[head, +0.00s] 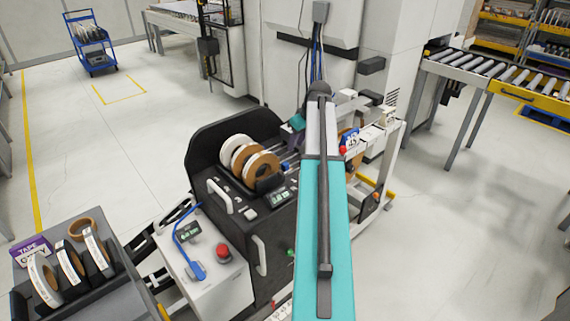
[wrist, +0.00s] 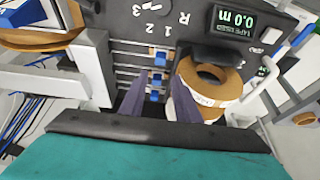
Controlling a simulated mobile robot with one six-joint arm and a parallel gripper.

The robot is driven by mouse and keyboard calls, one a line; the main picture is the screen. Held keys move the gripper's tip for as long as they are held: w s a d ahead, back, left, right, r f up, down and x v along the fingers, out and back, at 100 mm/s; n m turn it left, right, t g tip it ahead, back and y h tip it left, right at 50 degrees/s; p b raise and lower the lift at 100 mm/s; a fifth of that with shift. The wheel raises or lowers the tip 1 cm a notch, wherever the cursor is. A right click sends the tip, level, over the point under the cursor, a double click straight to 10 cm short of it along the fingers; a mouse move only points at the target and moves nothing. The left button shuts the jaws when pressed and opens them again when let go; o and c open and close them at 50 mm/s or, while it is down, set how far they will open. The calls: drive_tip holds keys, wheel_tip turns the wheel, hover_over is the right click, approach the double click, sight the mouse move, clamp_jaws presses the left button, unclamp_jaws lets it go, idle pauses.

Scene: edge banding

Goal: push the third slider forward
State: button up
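In the wrist view, a dark panel with the markings 1, 2, 3 and R carries several metal rails with small blue sliders. One blue slider (wrist: 159,57) sits high on the rails, and another blue slider (wrist: 155,79) sits lower, between my fingers in the picture. Which one is the third I cannot tell for sure. My gripper (wrist: 157,88) shows as two dark fingers, apart and with nothing held. Whether a finger touches a slider is unclear. In the head view, my arm hides the gripper and most of the rails.
Tape rolls (head: 261,165) stand on the black machine (head: 220,146) left of my arm; a roll (wrist: 212,80) is close right of my fingers. A white control box (head: 215,272) with a red button stands in front. A roller conveyor (head: 490,72) is right. Open floor lies left.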

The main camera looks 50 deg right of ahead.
sight(286, 164)
drive_tip(key=shift+w+f, duration=0.1)
drive_tip(key=shift+p+x, duration=1.8)
drive_tip(key=shift+x, duration=5)
drive_tip(key=shift+a, duration=0.1)
drive_tip(key=shift+c, duration=0.2)
clamp_jaws()
